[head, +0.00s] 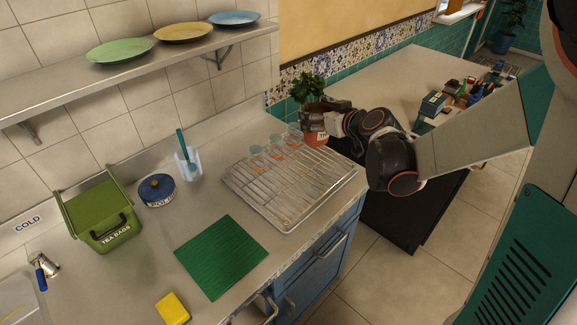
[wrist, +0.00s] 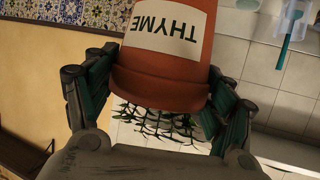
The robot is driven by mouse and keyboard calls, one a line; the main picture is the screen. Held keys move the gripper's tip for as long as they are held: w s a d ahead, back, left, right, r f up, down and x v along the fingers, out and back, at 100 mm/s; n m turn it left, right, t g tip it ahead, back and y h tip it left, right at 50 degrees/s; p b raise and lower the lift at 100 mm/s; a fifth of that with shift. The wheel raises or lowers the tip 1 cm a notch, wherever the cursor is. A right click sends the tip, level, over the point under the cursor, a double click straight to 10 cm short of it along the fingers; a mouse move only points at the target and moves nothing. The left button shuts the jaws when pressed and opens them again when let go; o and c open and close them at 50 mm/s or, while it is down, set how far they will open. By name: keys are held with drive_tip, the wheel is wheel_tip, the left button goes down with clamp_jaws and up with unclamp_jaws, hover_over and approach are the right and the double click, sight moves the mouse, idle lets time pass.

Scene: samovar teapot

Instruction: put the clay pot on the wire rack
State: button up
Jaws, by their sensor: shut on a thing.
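The clay pot (head: 317,137) is terracotta with a white THYME label and a green plant in it. In the head view it shows at the back right end of the wire rack (head: 285,195), partly hidden by my gripper (head: 314,121). In the wrist view the pot (wrist: 160,75) fills the middle, its label upside down in the picture. The fingers of my gripper (wrist: 155,98) press on both sides of it near its rim. The pot looks upright. I cannot tell whether its base touches the rack.
Several clear glasses (head: 257,154) stand along the rack's back left side. The rack's front and middle are bare. A blue-lidded jar (head: 157,190), a green tea bag bin (head: 103,215) and a green mat (head: 221,257) lie to the left. A shelf with plates (head: 183,32) hangs above.

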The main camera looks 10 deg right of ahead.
wheel_tip(320, 180, up, 5)
drive_tip(key=w, duration=0.2)
wheel_tip(320, 180, down, 20)
drive_tip(key=b, duration=0.7)
drive_tip(key=shift+w+a+r+b, duration=0.1)
drive_tip(key=shift+b, duration=0.2)
drive_tip(key=o, duration=1.5)
drive_tip(key=shift+c, duration=0.2)
drive_tip(key=shift+r, duration=0.15)
drive_tip(key=p+v, duration=0.3)
drive_tip(key=v, duration=0.9)
